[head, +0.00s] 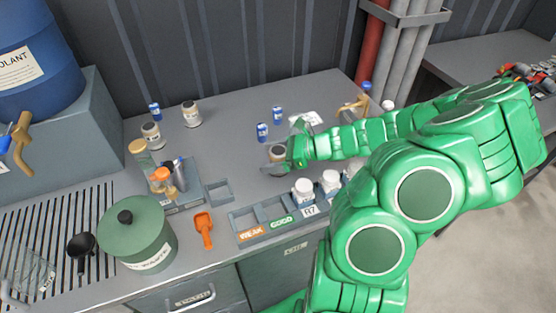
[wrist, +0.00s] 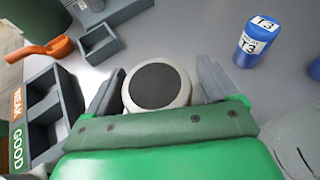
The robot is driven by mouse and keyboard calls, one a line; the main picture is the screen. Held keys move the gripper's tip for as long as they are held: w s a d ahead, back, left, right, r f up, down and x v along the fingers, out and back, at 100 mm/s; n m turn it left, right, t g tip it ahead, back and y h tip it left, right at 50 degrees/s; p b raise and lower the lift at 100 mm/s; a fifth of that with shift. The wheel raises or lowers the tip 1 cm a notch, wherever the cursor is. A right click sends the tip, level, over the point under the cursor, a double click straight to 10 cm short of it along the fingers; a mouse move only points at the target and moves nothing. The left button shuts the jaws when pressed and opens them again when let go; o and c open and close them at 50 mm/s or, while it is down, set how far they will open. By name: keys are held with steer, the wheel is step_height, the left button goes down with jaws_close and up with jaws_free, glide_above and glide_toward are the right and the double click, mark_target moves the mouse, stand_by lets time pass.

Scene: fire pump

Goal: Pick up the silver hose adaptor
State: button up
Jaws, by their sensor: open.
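I cannot make out a silver hose adaptor for certain in either view. Small red and metallic parts (head: 530,76) lie on the far right bench in the head view, too small to tell apart. My gripper (head: 280,155) is low over the middle of the grey bench. A pale round jar with a dark top (head: 277,153) is at its fingers. In the wrist view the jar (wrist: 156,84) stands between the two open fingers of my gripper (wrist: 158,88), with a small gap visible at the right finger. Its lower part is hidden.
A blue T3 vial (wrist: 257,42) stands to the right in the wrist view. An orange scoop (head: 204,229), a green pot (head: 137,240) and a blue drum (head: 36,55) are at left.

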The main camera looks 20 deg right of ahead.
steer(key=c, duration=1.3)
steer(key=shift+r, duration=0.1)
